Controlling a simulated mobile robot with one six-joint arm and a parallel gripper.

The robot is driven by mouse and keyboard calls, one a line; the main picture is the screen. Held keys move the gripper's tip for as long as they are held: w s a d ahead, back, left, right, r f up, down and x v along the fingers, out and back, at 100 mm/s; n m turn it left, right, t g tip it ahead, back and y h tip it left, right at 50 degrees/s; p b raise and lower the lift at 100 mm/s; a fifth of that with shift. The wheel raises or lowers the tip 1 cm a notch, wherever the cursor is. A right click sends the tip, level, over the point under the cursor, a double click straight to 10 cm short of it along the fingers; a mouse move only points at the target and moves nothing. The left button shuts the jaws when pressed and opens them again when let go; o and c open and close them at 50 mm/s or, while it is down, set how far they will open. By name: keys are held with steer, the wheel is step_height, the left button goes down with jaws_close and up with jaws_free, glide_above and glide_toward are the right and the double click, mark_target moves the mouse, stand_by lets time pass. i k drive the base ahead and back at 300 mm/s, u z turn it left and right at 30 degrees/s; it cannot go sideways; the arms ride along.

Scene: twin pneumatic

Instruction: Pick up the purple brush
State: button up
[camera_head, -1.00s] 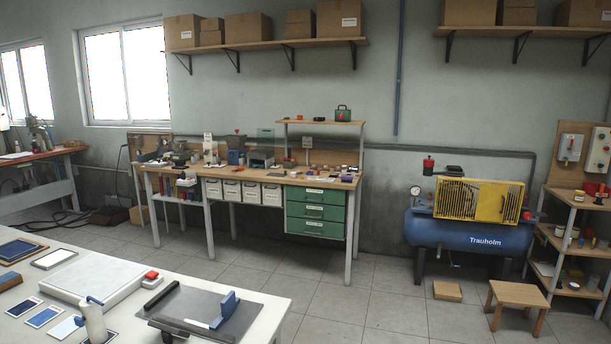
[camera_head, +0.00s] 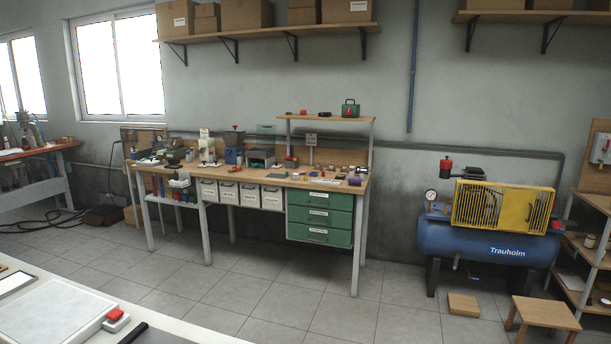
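A small purple item (camera_head: 355,181) lies at the right end of the wooden workbench (camera_head: 222,177) against the far wall. It is too small to tell for sure whether it is a brush. Other small items sit close to it on the bench top. My gripper is not in view.
A white table (camera_head: 170,325) with a pale slab (camera_head: 52,318) and a red-topped item (camera_head: 115,315) fills the lower left. Tiled floor lies open before the bench. A blue compressor (camera_head: 480,240), a wooden stool (camera_head: 543,312) and a small wooden block (camera_head: 462,303) stand right.

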mark_target(354, 181)
steer(key=z, duration=0.05)
steer(key=i, duration=2.3)
steer(key=u, duration=0.35)
steer(key=i, duration=1.6)
steer(key=u, duration=0.25)
